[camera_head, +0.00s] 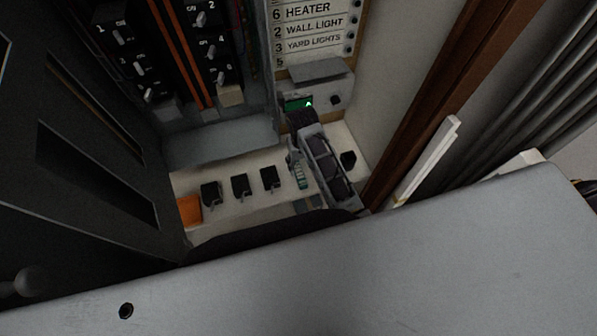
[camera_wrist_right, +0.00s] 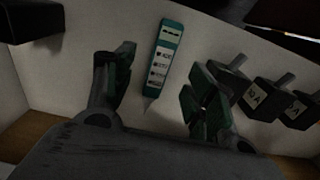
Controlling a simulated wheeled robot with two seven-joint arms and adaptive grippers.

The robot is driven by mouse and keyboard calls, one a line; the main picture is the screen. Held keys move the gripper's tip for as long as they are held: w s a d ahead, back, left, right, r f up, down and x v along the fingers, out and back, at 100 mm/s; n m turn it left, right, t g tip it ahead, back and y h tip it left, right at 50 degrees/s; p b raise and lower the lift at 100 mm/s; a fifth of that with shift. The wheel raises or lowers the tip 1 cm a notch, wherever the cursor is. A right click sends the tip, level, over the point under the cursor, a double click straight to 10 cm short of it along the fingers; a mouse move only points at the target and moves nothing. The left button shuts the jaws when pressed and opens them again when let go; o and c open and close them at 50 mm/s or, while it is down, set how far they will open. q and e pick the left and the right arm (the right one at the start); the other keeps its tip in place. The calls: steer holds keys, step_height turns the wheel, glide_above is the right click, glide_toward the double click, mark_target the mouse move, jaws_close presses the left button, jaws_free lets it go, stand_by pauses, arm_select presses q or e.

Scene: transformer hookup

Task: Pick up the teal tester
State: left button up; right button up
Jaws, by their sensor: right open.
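The teal tester (camera_wrist_right: 166,52) lies on the pale shelf in the right wrist view, a slim teal body with a light label panel and a thin metal tip pointing toward my gripper. My right gripper (camera_wrist_right: 160,82) is open, with one finger on each side of the tester's lower end and a visible gap to both. In the head view the tester (camera_head: 300,175) shows just left of the right gripper (camera_head: 296,152), partly hidden by it. I cannot tell the height gap. My left gripper is not in view.
Several black breakers (camera_head: 240,185) stand left of the tester on the shelf (camera_head: 235,214), with an orange block (camera_head: 190,209) at the far left. A wooden post (camera_head: 440,90) bounds the right.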

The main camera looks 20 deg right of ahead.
mark_target(300, 174)
steer(key=shift+f, duration=1.2)
steer(key=shift+w+a+f+p, duration=0.1)
steer(key=shift+f+p, duration=0.15)
steer(key=shift+f, duration=1.05)
steer(key=shift+w+a+f+p, duration=0.1)
steer(key=shift+f+p, duration=0.15)
steer(key=shift+f, duration=1.05)
steer(key=shift+c, duration=0.2)
steer(key=c, duration=1.1)
steer(key=shift+o, duration=0.2)
steer(key=shift+r, duration=0.15)
step_height(300, 174, up, 10)
steer(key=b, duration=0.1)
